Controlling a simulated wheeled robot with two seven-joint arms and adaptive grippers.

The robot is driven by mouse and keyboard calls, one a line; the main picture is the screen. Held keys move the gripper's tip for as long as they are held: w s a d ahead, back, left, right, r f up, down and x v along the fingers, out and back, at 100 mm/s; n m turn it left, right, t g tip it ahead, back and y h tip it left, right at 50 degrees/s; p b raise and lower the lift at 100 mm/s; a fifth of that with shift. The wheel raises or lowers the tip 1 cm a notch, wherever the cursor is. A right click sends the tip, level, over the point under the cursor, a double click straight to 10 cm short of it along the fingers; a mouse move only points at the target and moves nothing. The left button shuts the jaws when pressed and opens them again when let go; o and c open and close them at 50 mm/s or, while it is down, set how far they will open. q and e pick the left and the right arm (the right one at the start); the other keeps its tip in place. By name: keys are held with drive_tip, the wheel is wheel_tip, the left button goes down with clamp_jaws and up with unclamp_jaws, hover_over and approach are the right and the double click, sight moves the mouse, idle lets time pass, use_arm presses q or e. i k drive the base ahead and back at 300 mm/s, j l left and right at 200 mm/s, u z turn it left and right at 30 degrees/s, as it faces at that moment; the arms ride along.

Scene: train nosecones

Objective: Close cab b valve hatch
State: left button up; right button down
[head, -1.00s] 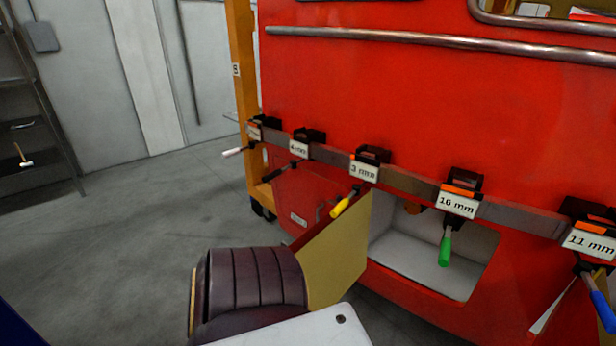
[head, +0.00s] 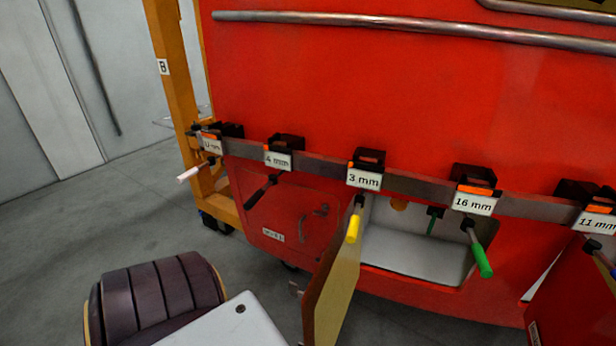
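On the red nosecone (head: 400,90) by the post marked B (head: 165,68), a hatch door (head: 335,290) stands open. It sticks out toward me from the left side of a pale, box-like compartment (head: 415,250). Its yellowish inner face shows nearly edge-on and its lower end is cut off by the picture. The compartment is open at the front, with a small dark and green fitting (head: 434,218) inside at the top. Neither gripper is in view, and nothing is seen touching the door.
A rail above the hatch holds labelled tools, among them a yellow-handled one (head: 352,229) in front of the door's top and a green-handled one (head: 482,260). A shut red panel (head: 290,215) is left of it. A dark ribbed shape (head: 160,300) is close at lower left.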

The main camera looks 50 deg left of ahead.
sight(326, 300)
drive_tip(key=k+j, duration=0.1)
drive_tip(key=j, duration=0.4)
drive_tip(key=k+j+u, duration=0.1)
drive_tip(key=j, duration=0.45)
drive_tip(key=k+j, duration=0.15)
drive_tip(key=j, duration=0.4)
drive_tip(key=l+u, duration=0.05)
